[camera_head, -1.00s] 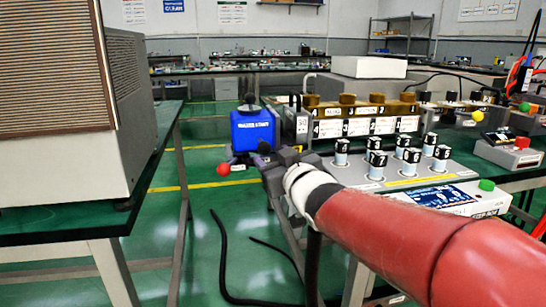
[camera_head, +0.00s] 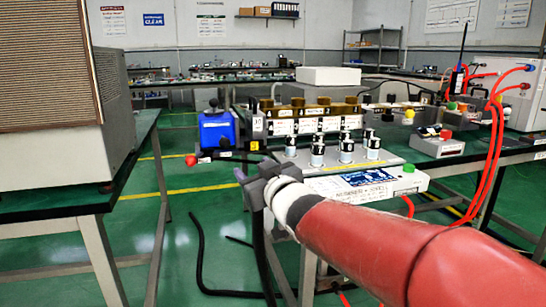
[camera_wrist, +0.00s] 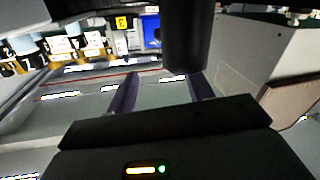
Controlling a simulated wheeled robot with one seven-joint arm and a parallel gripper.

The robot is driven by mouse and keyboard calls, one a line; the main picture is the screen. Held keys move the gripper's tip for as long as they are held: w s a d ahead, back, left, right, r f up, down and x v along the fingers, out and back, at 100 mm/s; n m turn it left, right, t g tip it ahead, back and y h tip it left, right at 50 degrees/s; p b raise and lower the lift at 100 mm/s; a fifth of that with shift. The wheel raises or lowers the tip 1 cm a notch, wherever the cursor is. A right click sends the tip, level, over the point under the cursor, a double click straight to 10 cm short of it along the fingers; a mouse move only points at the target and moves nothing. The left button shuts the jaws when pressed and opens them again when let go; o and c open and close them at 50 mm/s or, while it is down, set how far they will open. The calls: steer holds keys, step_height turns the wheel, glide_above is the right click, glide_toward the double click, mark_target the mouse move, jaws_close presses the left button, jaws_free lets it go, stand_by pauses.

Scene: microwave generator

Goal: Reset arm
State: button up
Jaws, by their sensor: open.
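My gripper (camera_head: 240,175) is at the end of my red arm, in front of the bench with the device and left of the white control unit (camera_head: 375,187). In the wrist view its two fingers (camera_wrist: 158,92) stand apart with only floor showing between them. It holds nothing that I can see. A dark cylinder in the wrist view hides part of the scene between and beyond the fingers.
A blue box (camera_head: 217,131) with a red ball knob (camera_head: 191,160) stands behind my gripper. A large grey cabinet (camera_head: 120,100) stands on the left table.

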steer(key=s+d+f+m+g+h+p, duration=0.1)
steer(key=s+d+f+m+g+h, duration=0.2)
steer(key=d, duration=0.4)
steer(key=s+d+f+m+h, duration=0.2)
steer(key=s+d+f+h, duration=0.2)
steer(key=s+d, duration=0.2)
steer(key=s+d+f+m+g, duration=0.1)
steer(key=s+d+f+g, duration=0.1)
steer(key=s, duration=0.4)
steer(key=s+d+f+g+p, duration=0.1)
steer(key=s+d+f+g, duration=0.1)
steer(key=s, duration=0.4)
steer(key=s+d+f+m+g+h, duration=0.1)
steer(key=s+d+f+g, duration=0.1)
steer(key=s+f, duration=0.3)
steer(key=shift+s+f+m+g, duration=0.3)
steer(key=shift+s+f+g, duration=0.1)
steer(key=shift+s+g, duration=0.4)
